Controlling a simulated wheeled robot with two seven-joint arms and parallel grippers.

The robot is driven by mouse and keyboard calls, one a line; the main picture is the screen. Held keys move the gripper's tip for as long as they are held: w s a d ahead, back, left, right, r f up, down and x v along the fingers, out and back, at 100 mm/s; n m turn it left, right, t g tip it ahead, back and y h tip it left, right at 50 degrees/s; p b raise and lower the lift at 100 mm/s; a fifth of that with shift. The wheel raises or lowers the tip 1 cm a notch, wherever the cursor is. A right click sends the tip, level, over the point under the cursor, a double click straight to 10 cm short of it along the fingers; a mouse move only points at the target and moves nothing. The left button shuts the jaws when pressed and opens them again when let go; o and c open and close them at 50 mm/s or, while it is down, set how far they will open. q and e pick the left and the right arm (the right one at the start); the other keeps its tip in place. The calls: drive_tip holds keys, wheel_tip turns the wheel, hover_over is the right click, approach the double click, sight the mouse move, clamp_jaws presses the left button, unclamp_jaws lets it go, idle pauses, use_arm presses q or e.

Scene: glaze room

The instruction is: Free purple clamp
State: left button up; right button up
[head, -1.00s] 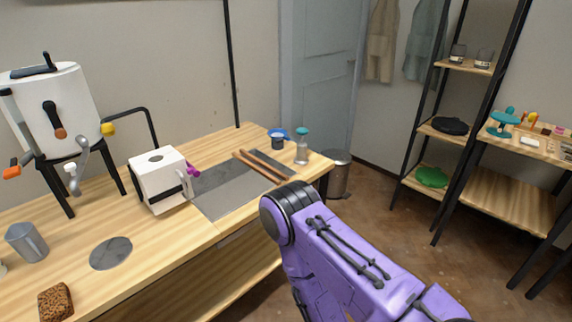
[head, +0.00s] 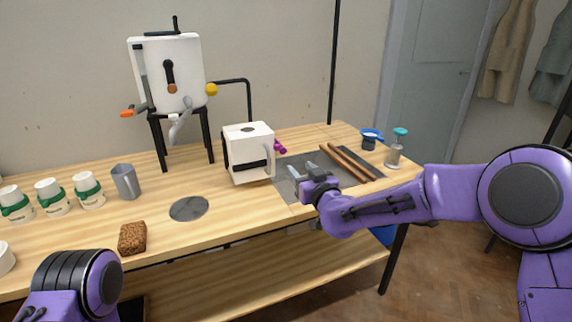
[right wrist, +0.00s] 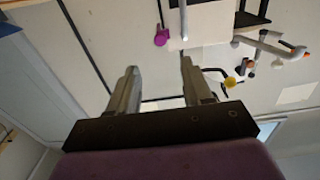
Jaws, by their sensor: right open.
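The purple clamp (head: 280,146) sticks out from the right side of a white box-shaped device (head: 250,150) on the wooden table. Part of the clamp is hidden behind the device. In the right wrist view the purple clamp (right wrist: 161,38) shows beyond the fingertips, near the top. My right gripper (head: 303,171) is open with nothing between its fingers, over the grey slab, to the right of the device and nearer to me than the clamp. It also shows in the right wrist view (right wrist: 158,68). My left arm shows at the lower left, its gripper out of view.
A grey slab (head: 295,192) with two wooden rollers (head: 345,164) lies right of the device. A white machine (head: 165,75), grey mug (head: 126,182), brown sponge (head: 132,238) and several jars are left.

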sight(284, 152)
drive_tip(key=p+x, duration=0.1)
drive_tip(key=x, duration=0.9)
drive_tip(key=shift+w+a+p, duration=0.15)
drive_tip(key=shift+w+p, duration=0.15)
drive_tip(key=shift+p, duration=0.05)
